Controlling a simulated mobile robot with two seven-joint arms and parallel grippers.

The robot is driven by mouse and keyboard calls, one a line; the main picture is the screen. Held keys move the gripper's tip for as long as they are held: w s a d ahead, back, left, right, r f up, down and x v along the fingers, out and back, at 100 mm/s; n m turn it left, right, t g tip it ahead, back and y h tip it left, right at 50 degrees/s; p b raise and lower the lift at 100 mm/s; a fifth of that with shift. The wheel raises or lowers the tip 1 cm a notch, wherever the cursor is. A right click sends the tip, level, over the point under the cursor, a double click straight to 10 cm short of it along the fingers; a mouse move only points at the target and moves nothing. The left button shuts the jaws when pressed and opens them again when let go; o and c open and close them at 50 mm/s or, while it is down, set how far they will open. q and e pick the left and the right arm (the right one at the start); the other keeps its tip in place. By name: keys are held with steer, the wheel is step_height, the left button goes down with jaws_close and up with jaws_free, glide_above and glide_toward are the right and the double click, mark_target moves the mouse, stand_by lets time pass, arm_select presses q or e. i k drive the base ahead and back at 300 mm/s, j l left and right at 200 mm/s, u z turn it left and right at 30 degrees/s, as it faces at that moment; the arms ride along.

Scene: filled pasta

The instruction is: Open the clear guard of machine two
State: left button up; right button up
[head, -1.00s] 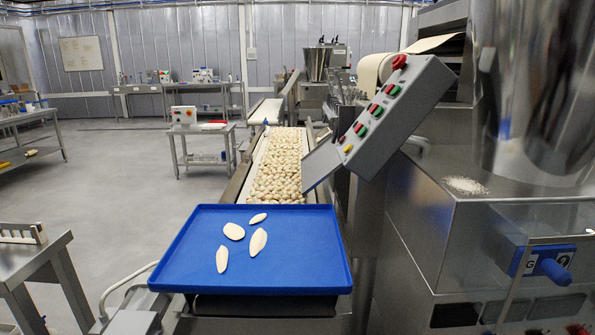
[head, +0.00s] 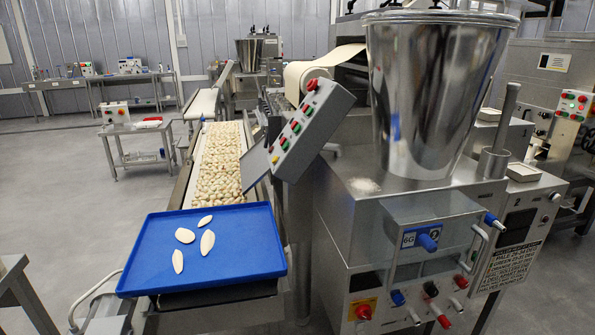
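The machine with a small "2" on its right panel (head: 522,222) stands in the right half of the head view, a steel hopper (head: 425,90) on top. On its front, a see-through boxy cover (head: 400,212), seemingly the clear guard, sits over a blue knob and a label. A bar handle (head: 480,243) is at its right side. The guard appears closed, but its edges are hard to make out. Neither of my grippers is in view.
A blue tray (head: 262,262) with several pale dough pieces stands left of the machine, at the end of a conveyor (head: 207,140) full of filled pasta. A slanted button box (head: 310,130) juts out between them. Open floor (head: 75,200) lies at the left.

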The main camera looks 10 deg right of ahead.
mark_target(478, 232)
steer(key=z, duration=1.25)
